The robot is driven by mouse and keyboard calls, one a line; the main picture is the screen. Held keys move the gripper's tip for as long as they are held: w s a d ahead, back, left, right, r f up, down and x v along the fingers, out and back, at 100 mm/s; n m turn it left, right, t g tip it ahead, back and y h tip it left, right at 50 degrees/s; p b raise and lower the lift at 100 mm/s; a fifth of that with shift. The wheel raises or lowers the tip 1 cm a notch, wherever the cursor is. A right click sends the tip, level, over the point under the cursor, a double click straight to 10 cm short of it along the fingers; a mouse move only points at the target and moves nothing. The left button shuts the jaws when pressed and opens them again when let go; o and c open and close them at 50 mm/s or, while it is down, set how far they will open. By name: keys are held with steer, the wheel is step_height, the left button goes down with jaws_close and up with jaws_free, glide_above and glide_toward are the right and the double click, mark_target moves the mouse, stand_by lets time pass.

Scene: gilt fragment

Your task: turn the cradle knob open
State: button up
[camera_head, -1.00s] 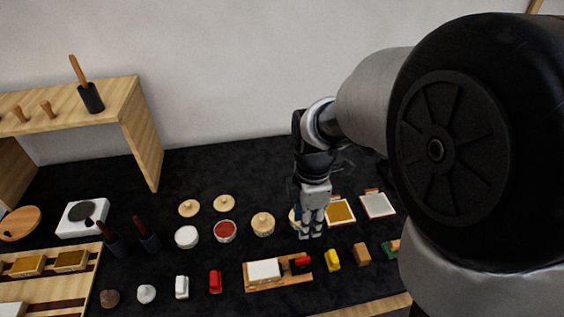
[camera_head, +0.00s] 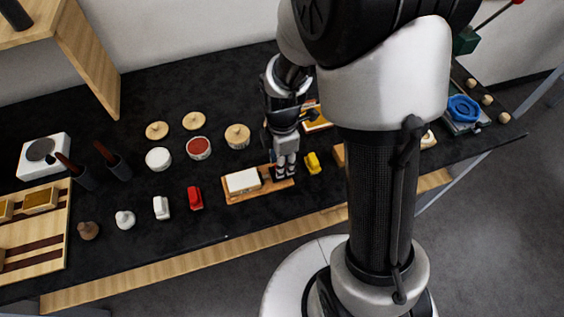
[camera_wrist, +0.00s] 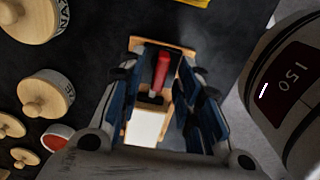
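The cradle is a wooden board (camera_head: 232,197) bearing a white block (camera_head: 243,181). In the wrist view the board (camera_wrist: 188,50) also carries a red knob or handle (camera_wrist: 161,70) with a black part at its lower end, beyond the white block (camera_wrist: 145,124). My gripper (camera_head: 286,174) is at the right end of the board in the head view, where it hides the knob. In the wrist view my gripper (camera_wrist: 164,78) is open, its blue-padded fingers on either side of the knob with gaps showing. Fingertip height above the board is unclear.
A yellow piece (camera_head: 313,162) stands just right of the gripper and a red one (camera_head: 195,198) left of the board. Lidded jars (camera_head: 237,136) stand behind. My arm hides part of the table's right side. Dark table surface is clear in front of the board.

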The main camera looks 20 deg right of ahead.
steer(key=shift+c, duration=0.4)
jaws_close()
